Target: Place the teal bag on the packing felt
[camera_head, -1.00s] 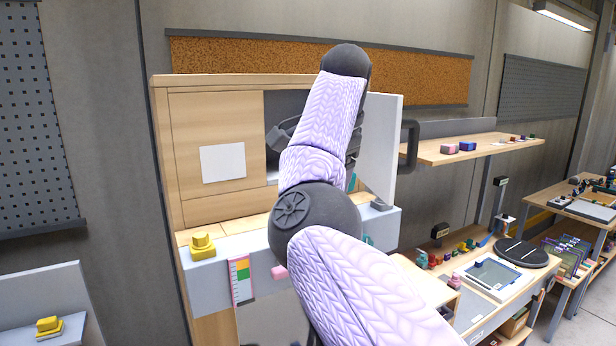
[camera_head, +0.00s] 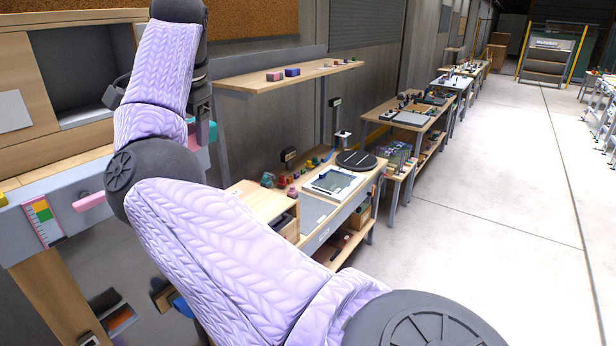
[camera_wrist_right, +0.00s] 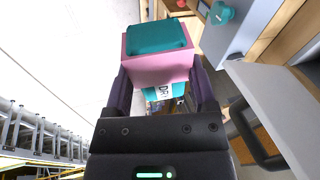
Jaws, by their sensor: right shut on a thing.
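My right gripper (camera_wrist_right: 160,78) is shut on a pink and teal thing, which I take to be the teal bag (camera_wrist_right: 158,38). It has a teal padded end, pink sides between the fingers, and a white label with dark letters below. In the head view, a bit of its teal (camera_head: 212,133) shows beside my right gripper (camera_head: 203,122), mostly behind my forearm. It is held in the air, in front of the wooden cabinet. I cannot pick out the packing felt for sure. My left gripper is not in view.
A workbench (camera_head: 335,214) to the right carries a framed grey tray (camera_head: 334,181), a round black turntable (camera_head: 357,160) and small coloured items. Clear floor (camera_head: 500,190) lies on the right.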

